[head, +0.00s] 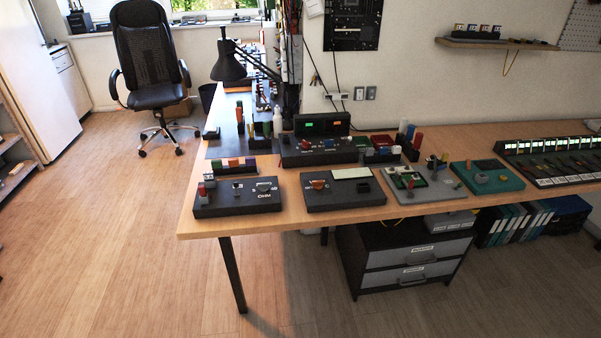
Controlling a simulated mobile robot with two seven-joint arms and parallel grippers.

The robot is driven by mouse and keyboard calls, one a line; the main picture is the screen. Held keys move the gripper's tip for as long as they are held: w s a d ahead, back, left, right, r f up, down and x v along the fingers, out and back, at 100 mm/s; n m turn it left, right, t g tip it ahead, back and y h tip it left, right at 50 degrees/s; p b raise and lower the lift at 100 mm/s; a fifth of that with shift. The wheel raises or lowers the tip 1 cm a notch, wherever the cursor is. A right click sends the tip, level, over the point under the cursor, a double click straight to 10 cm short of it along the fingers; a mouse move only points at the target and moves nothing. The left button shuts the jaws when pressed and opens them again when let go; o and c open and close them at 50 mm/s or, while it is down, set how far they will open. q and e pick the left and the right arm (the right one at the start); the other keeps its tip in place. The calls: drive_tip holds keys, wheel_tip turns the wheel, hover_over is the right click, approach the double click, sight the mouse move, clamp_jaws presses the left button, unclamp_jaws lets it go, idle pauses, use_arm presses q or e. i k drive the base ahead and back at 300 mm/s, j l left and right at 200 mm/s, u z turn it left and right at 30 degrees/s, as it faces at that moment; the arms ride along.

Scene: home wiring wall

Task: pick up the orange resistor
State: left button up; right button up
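I cannot tell for sure which part is the orange resistor at this distance. A row of small coloured blocks (234,163), one of them orange-looking, stands in a dark holder near the left end of the wooden bench. A small orange-red part (318,184) sits on the dark middle board (345,202) at the front edge. Neither of my grippers shows in the head view.
The wooden bench (190,222) has bare front edges and is crowded with boards. A black lamp (229,68) stands behind. A teal board (487,177) and a long dark tray (558,165) lie at right. A drawer unit (415,262) is underneath. Floor at left is clear.

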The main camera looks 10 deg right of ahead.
sight(233, 163)
drive_tip(key=i+j+z, duration=0.45)
drive_tip(key=j, duration=0.25)
drive_tip(key=i+j+z, duration=0.25)
drive_tip(key=j, duration=0.2)
drive_tip(key=i+j+z, duration=0.25)
drive_tip(key=j, duration=0.2)
drive_tip(key=i+j+z, duration=0.25)
drive_tip(key=j, duration=0.2)
drive_tip(key=j+z, duration=0.2)
drive_tip(key=j, duration=0.3)
drive_tip(key=i+j+z, duration=0.1)
drive_tip(key=j+z, duration=0.15)
drive_tip(key=j, duration=0.3)
drive_tip(key=j+z, duration=0.25)
drive_tip(key=j, duration=0.25)
